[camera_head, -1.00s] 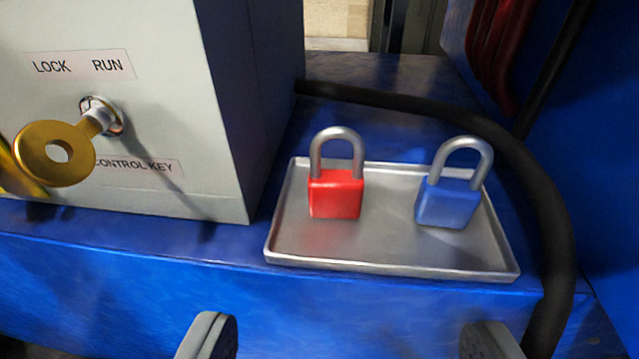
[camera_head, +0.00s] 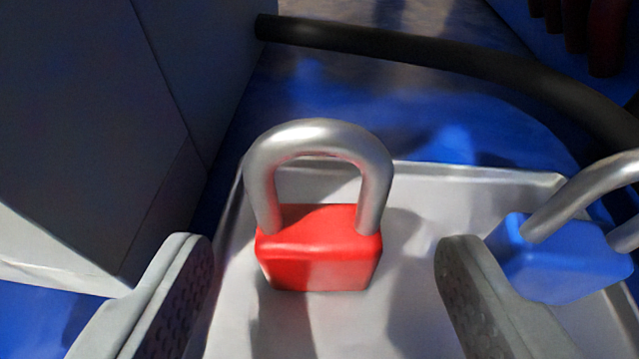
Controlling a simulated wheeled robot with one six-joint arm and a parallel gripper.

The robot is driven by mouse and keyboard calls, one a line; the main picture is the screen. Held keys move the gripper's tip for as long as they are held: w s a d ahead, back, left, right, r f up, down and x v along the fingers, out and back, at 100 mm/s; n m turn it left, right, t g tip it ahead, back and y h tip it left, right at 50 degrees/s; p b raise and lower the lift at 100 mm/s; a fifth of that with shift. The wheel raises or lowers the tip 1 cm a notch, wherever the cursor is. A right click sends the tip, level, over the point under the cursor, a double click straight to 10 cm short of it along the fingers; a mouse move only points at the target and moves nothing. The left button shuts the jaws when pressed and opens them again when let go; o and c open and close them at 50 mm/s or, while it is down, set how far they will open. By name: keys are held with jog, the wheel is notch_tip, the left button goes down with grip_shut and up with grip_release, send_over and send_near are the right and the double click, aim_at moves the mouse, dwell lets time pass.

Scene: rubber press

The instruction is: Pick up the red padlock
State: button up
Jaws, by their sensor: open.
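The red padlock (camera_head: 320,262) stands upright on the metal tray (camera_head: 412,300), its silver shackle pointing up and away. My gripper (camera_head: 325,250) is open, with one grey finger on each side of the padlock in the picture. Gaps show between the padlock and both fingers, so neither appears to touch it. How far the fingertips are from the padlock in depth is hard to tell.
The blue padlock (camera_head: 562,262) stands on the same tray, close beside my right finger. A grey control box (camera_head: 90,130) rises at the left, near my left finger. A black hose (camera_head: 440,55) runs behind the tray on the blue surface.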

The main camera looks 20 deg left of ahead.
aim_at(320, 253)
jog(key=shift+x, duration=2.75)
jog(key=shift+a+r, duration=0.1)
jog(key=shift+c, duration=0.3)
jog(key=c, duration=1.1)
